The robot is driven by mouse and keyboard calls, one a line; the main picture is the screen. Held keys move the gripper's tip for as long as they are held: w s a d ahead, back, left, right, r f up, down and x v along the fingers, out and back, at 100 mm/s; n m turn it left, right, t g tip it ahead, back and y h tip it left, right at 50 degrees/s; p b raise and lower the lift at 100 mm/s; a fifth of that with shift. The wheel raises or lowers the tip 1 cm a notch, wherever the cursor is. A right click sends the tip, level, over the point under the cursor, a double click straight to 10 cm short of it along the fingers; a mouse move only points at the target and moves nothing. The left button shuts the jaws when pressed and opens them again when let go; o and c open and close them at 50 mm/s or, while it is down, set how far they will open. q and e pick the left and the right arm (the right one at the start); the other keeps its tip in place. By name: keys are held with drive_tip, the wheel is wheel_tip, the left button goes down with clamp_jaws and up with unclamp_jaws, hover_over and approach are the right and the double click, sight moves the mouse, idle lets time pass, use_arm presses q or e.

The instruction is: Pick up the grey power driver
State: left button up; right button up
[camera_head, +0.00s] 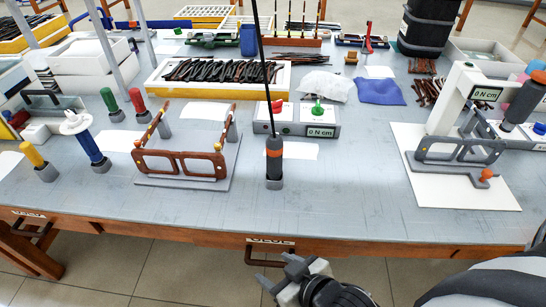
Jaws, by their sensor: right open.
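My right gripper (280,274) is at the bottom of the view, in front of the table's front edge and below the driver. It is open, empty and apart from the driver. My left gripper is not in view.
Eyeglass frames stand in a fixture (181,183) left of the driver and on a white stand (465,190) at right. Red-handled and green-handled tools (109,100) stand at left. The tabletop (340,205) right of the driver is clear.

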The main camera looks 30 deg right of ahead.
drive_tip(key=shift+o, duration=0.2)
drive_tip(key=n+t+h, duration=0.3)
drive_tip(key=n+h, duration=0.4)
drive_tip(key=n, duration=2.3)
approach(278, 165)
drive_tip(key=x, duration=0.7)
drive_tip(key=shift+w+d, duration=0.15)
drive_tip(key=shift+w, duration=0.2)
drive_tip(key=shift+g, duration=0.3)
drive_tip(key=shift+a+b+x, duration=0.15)
drive_tip(key=shift+x, duration=1.3)
drive_tip(key=shift+a+b+x, duration=0.15)
drive_tip(key=shift+x, duration=1.3)
drive_tip(key=c, duration=1.2)
drive_tip(key=shift+w, duration=0.1)
clamp_jaws()
